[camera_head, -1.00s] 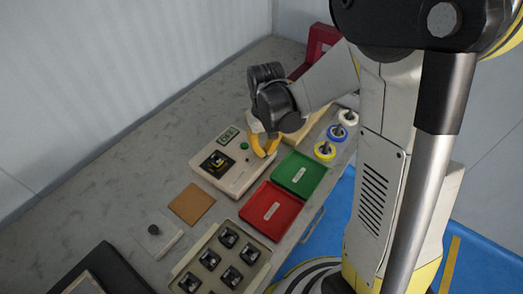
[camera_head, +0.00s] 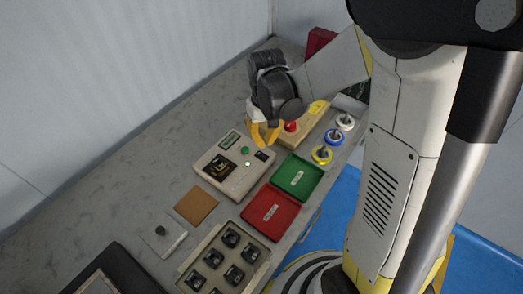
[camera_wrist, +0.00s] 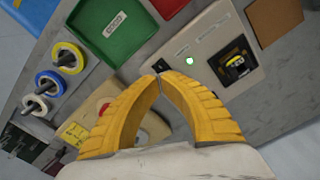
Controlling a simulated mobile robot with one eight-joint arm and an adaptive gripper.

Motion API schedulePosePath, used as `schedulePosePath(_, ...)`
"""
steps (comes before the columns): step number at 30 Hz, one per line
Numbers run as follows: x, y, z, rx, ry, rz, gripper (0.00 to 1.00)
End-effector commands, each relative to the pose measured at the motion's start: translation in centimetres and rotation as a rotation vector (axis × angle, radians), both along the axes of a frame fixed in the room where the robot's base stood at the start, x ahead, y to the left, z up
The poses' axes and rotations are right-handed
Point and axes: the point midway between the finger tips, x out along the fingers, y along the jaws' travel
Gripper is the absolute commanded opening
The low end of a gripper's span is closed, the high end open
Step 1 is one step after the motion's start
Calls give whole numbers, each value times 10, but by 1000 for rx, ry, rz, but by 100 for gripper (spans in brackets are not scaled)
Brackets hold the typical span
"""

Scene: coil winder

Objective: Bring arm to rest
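My gripper (camera_head: 264,142) hangs in the air between the coil winder (camera_head: 224,173) and the tan box with a red button (camera_head: 290,127). In the wrist view its two yellow fingers (camera_wrist: 159,72) curve together, their tips meeting, with nothing between them. The fingers partly cover the tan box in the wrist view.
Yellow (camera_head: 322,154), blue (camera_head: 335,136) and white (camera_head: 345,121) spools stand on pegs at right. A green tray (camera_head: 310,168) and red tray (camera_head: 285,225) lie before the winder. A brown pad (camera_head: 196,205) and a holder of black parts (camera_head: 190,262) are nearer. A wall bounds the bench.

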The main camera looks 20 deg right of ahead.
Motion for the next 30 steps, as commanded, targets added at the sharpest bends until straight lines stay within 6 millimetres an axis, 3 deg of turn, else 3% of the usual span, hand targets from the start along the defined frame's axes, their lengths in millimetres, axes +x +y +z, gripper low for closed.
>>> schedulePosePath(18, -2, 0, 7, 0, -10, -1, 0)
schedulePosePath(23, -12, 0, 35, 0, -77, -8, 0)
schedulePosePath(30, -43, 0, 92, 3, -246, -25, 0)
